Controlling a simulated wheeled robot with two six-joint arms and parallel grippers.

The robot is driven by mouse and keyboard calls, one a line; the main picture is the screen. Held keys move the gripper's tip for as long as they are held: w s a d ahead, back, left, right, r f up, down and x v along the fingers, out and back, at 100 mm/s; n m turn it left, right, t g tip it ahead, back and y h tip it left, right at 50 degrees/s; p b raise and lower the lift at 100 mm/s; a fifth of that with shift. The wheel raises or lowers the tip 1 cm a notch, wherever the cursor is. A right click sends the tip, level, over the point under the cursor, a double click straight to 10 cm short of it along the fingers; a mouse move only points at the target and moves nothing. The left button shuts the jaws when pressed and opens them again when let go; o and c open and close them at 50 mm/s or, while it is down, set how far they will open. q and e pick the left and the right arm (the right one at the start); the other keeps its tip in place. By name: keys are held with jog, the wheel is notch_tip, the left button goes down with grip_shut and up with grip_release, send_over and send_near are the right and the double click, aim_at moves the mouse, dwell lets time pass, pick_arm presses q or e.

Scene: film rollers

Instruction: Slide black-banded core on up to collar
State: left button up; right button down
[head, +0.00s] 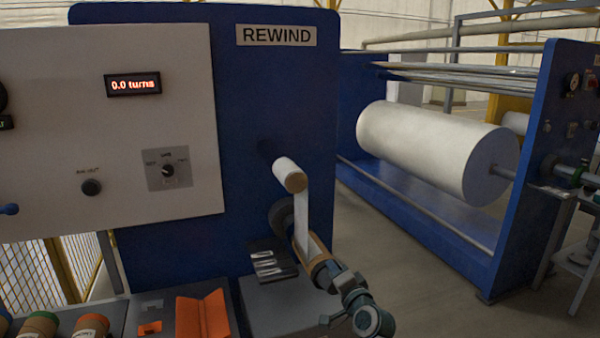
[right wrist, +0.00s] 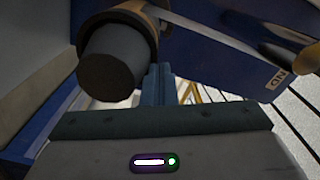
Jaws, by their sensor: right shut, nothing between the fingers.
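A tan core (head: 316,247) sits around the rewind shaft on the front of the blue machine. A dark round collar (head: 282,214) is behind it, toward the panel. I cannot make out a black band or whether core and collar touch. The right wrist view shows the dark shaft end (right wrist: 110,66) sticking out of the tan core (right wrist: 146,18). My right gripper (head: 343,281) is just beyond the shaft's free end, at its lower right. Its fingers (right wrist: 158,84) are together and empty, beside the shaft end. My left gripper is not in view.
A white strip (head: 301,218) hangs from a small roller (head: 289,174) down to the core. Metal pieces lie on a dark holder (head: 270,264) left of the shaft. An orange V-shaped cradle (head: 202,315) and other cores (head: 90,327) stand at the lower left. A large white roll (head: 430,145) is behind.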

jog(key=shift+w+a, duration=0.1)
jog(key=shift+w, duration=0.05)
jog(key=shift+r, duration=0.25)
jog(key=shift+s+d+f+p, duration=0.1)
jog(key=shift+s+d+p, duration=0.15)
jog(key=shift+s+p, duration=0.4)
jog(key=p+v, duration=0.2)
jog(key=v, duration=0.4)
jog(key=shift+r, duration=0.35)
jog(key=shift+s, duration=0.1)
